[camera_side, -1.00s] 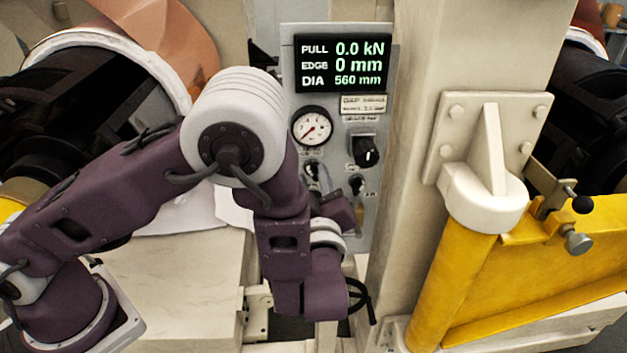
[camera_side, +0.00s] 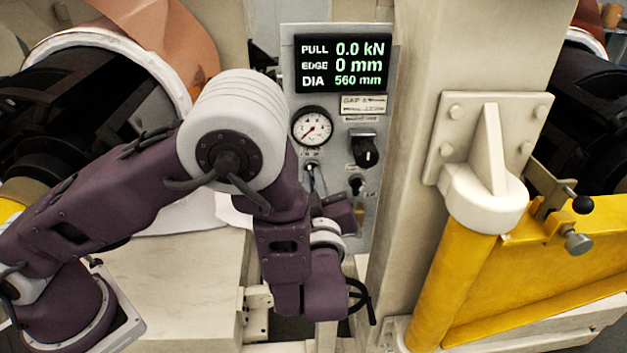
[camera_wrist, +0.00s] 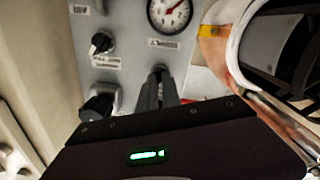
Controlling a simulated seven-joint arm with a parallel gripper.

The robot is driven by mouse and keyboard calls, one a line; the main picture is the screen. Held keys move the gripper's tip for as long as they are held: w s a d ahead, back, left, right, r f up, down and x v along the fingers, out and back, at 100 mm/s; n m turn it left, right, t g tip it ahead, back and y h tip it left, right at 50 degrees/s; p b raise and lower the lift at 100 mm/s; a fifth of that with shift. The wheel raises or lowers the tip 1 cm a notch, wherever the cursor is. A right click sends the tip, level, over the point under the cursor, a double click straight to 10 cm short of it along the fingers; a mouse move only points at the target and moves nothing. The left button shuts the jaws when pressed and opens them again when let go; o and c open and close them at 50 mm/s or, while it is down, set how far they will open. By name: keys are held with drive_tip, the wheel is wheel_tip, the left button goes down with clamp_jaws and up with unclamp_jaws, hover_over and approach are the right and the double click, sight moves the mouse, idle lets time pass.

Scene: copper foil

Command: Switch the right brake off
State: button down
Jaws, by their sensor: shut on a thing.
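The grey control panel (camera_side: 340,105) carries a switch (camera_side: 310,164) under the round gauge and another switch (camera_side: 357,184) to its right, below a black knob. My gripper (camera_side: 315,182) is at the switch under the gauge, partly hidden by my arm. In the wrist view my gripper (camera_wrist: 160,92) is shut at that switch below the gauge, and its fingers hide most of the lever. A black knob or switch (camera_wrist: 97,103) is apart from the fingers on the left there. The small labels are too blurred to tell which switch is the right brake.
The display (camera_side: 342,65) reads pull 0.0 kN, edge 0 mm, diameter 560 mm. The gauge (camera_side: 312,127) and black knob (camera_side: 364,148) are close to my fingers. A pale column (camera_side: 430,60) stands right of the panel. A copper roll (camera_side: 170,40) is on the left.

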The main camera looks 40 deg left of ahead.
drive_tip(key=shift+m, duration=5)
drive_tip(key=c, duration=1.5)
unclamp_jaws()
drive_tip(key=shift+c, duration=0.2)
drive_tip(key=v, duration=0.7)
drive_tip(key=shift+s+d, duration=0.1)
